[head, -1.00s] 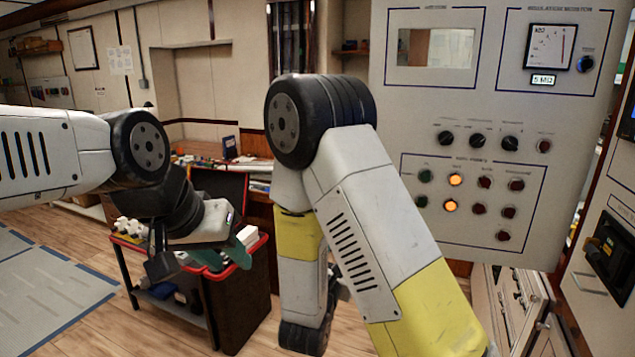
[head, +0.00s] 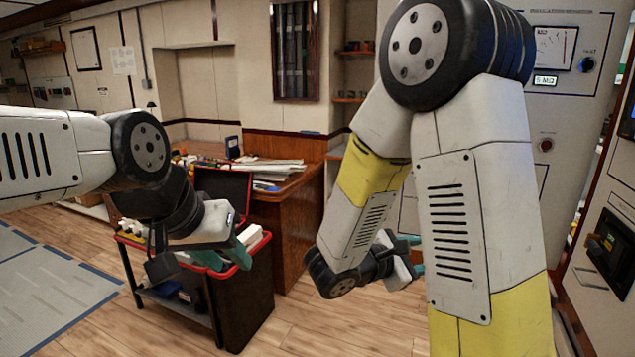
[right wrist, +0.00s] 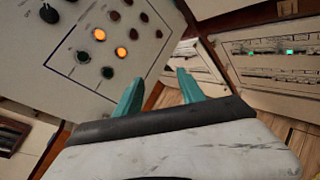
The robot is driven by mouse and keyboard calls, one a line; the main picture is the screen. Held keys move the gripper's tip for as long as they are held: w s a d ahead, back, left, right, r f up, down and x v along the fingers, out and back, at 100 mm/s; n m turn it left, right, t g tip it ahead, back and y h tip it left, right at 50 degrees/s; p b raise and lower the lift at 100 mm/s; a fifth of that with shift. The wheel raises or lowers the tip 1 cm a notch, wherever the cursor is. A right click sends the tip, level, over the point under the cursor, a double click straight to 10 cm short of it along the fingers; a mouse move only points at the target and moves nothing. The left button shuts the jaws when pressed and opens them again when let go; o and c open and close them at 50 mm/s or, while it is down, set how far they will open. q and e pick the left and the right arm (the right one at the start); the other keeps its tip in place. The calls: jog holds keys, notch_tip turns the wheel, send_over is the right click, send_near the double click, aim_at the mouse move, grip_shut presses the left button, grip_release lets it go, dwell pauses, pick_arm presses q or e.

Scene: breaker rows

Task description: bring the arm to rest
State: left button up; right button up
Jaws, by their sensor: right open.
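My right arm, grey with yellow bands and black joints, fills the right half of the head view. Its gripper (head: 415,254) hangs low in front of the grey panel, partly behind my upper arm link. In the right wrist view its two teal fingers (right wrist: 160,90) stand apart with nothing between them. My left gripper (head: 226,258) points down over the red-rimmed cart at the left. Its teal fingers appear spread, with no object visible between them.
The grey control panel (right wrist: 100,60) with lit orange lamps and knobs is close to my right gripper. A black cart (head: 245,305) with a red rim stands under my left gripper. A wooden desk (head: 300,225) with papers is behind. Wooden floor is clear between cart and right arm.

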jog(key=s+d+m+g+y, duration=0.3)
jog(key=s+m+g+y, duration=0.35)
jog(key=s+m, duration=0.5)
jog(key=s+a+r+m+t+y, duration=0.2)
jog(key=a+r+m+t+y, duration=0.2)
jog(key=a+r+m+y, duration=0.2)
jog(key=a+r+y, duration=0.2)
jog(key=a+r, duration=0.1)
jog(key=a, duration=0.1)
jog(key=shift+s+a, duration=0.25)
jog(key=shift+a, duration=0.15)
jog(key=shift+m+t, duration=0.25)
